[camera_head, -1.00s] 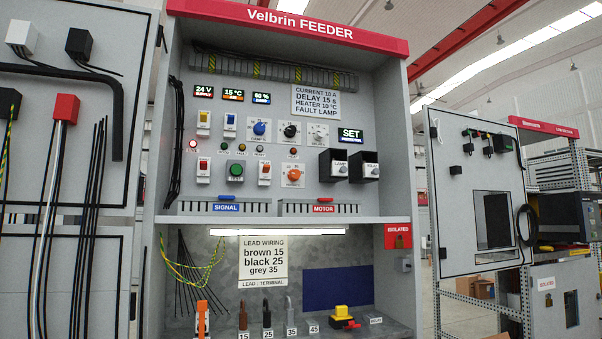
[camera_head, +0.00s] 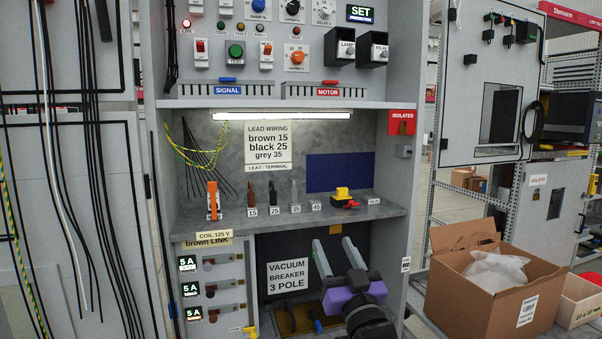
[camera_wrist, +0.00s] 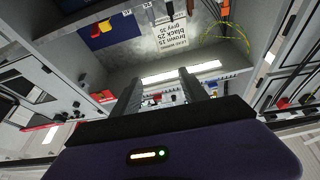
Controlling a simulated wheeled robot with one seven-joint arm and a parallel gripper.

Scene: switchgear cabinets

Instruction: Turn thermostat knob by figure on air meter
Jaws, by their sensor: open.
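An orange rotary knob (camera_head: 297,57) sits on a white plate with small figures, near the top of the cabinet panel in the head view. It is likely the thermostat knob; its small marks are hard to read. The air meter is out of the head view now; a second ago it appeared to read 15 on an orange display. My gripper (camera_head: 337,250) is open and empty, low in front of the vacuum breaker bay (camera_head: 275,255) and well below the knob. In the upside-down wrist view, my gripper's two fingers (camera_wrist: 160,88) stand apart with nothing between them.
A shelf (camera_head: 360,212) with lead terminals and a yellow-red part juts out above my gripper. A lit lamp bar (camera_head: 280,116) and a ledge with SIGNAL and MOTOR strips lie below the knob. An open cardboard box (camera_head: 470,290) stands at right.

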